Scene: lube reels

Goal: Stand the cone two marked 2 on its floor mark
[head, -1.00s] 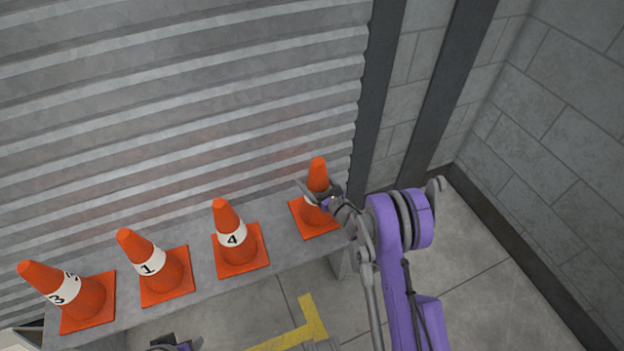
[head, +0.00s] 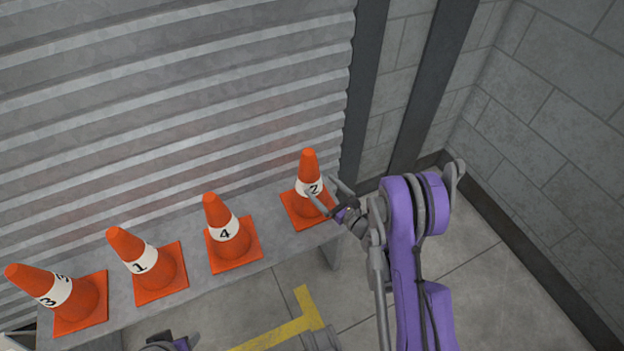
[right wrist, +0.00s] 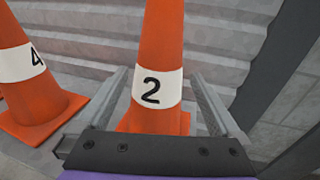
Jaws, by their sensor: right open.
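The orange cone marked 2 (head: 308,170) stands upright on its square base at the right end of a grey bench. Its white band with the black 2 shows. My right gripper (head: 330,194) is open just right of and in front of the cone, at about band height. In the right wrist view the cone (right wrist: 151,88) appears centred between the spread fingers (right wrist: 158,80), with gaps on both sides. A yellow marking (head: 303,322) lies on the floor in front of the bench. A grey and purple part, likely my left gripper (head: 168,343), shows at the bottom edge.
Cones marked 4 (head: 228,240), 1 (head: 143,265) and 3 (head: 62,295) stand along the bench (head: 190,230) to the left. A corrugated shutter (head: 170,100) rises behind it. A block wall (head: 560,130) closes the right side. Floor (head: 465,255) is bare at right.

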